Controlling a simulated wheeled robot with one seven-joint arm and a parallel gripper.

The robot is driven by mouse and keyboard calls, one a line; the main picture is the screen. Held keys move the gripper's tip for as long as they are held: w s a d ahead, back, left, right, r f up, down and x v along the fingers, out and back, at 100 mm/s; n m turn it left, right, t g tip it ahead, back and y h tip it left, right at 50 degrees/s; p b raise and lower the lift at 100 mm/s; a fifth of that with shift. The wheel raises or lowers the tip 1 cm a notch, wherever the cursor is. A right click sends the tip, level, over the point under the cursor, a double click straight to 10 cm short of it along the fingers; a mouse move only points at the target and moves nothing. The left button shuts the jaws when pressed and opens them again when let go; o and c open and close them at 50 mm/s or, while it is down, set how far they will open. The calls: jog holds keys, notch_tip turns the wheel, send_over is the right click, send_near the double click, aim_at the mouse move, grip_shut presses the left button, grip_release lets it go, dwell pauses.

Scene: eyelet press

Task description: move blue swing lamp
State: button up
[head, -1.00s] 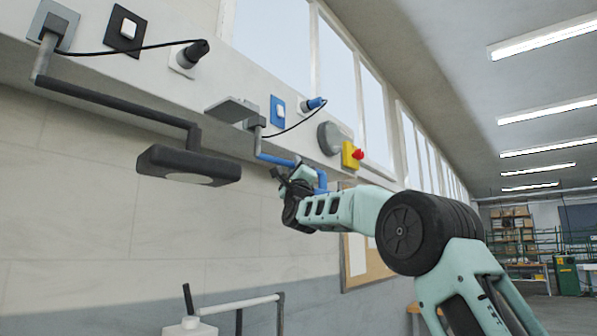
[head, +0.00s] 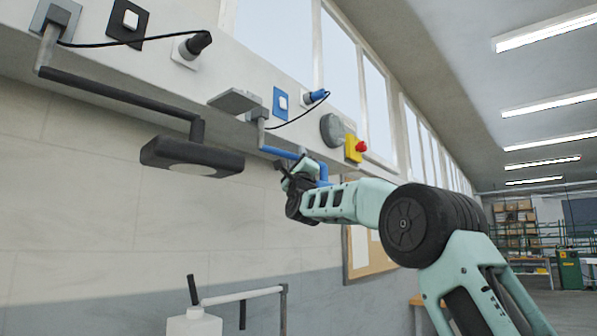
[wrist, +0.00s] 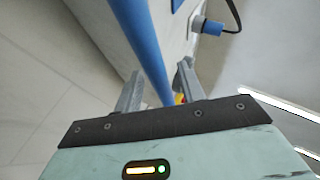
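The blue swing lamp's arm (head: 279,152) reaches out from a bracket on the wall rail, and its blue downward part (head: 323,173) shows behind my gripper. The lamp's head is hidden behind my arm. In the wrist view the blue bar (wrist: 145,45) runs between the two grey fingers of my gripper (wrist: 158,88). Gaps show between bar and fingers, so the gripper looks open around it. In the head view my gripper (head: 284,170) is at the lamp arm, its fingers small and partly hidden. A blue switch (head: 282,103) and blue plug (head: 314,97) are on the rail above.
A black swing lamp (head: 190,157) hangs to the left on a dark arm, with a black switch (head: 127,21) and black plug (head: 194,47). A yellow box with a red button (head: 354,149) is right of the blue lamp. A white lamp (head: 193,324) is below.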

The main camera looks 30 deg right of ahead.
jog(key=b+v, duration=0.8)
jog(key=v, duration=0.9)
jog(key=w+a+f+n+g+y+p, duration=0.3)
jog(key=a+f+n+g+y, duration=0.3)
jog(key=a+f+n+y, duration=0.85)
jog(key=s+a+f+n+g+y+p, duration=0.15)
jog(key=s+a+f+n+g, duration=0.5)
jog(key=a+f, duration=0.65)
jog(key=s+a+f+n+g+p, duration=0.35)
jog(key=s+f+n+g, duration=0.35)
jog(key=s+f, duration=0.6)
jog(key=s+d+f+n+g+h, duration=0.1)
jog(key=s+f+n+g, duration=0.1)
jog(key=s, duration=0.5)
jog(key=s+d+f+n+g+h, duration=0.2)
jog(key=s+n, duration=0.1)
jog(key=s, duration=0.4)
jog(key=s+d+f+n+g+h+p, duration=0.1)
jog(key=s+d+f+n+g, duration=0.1)
jog(key=s, duration=0.5)
jog(key=shift+s+n, duration=0.25)
jog(key=shift+n, duration=0.25)
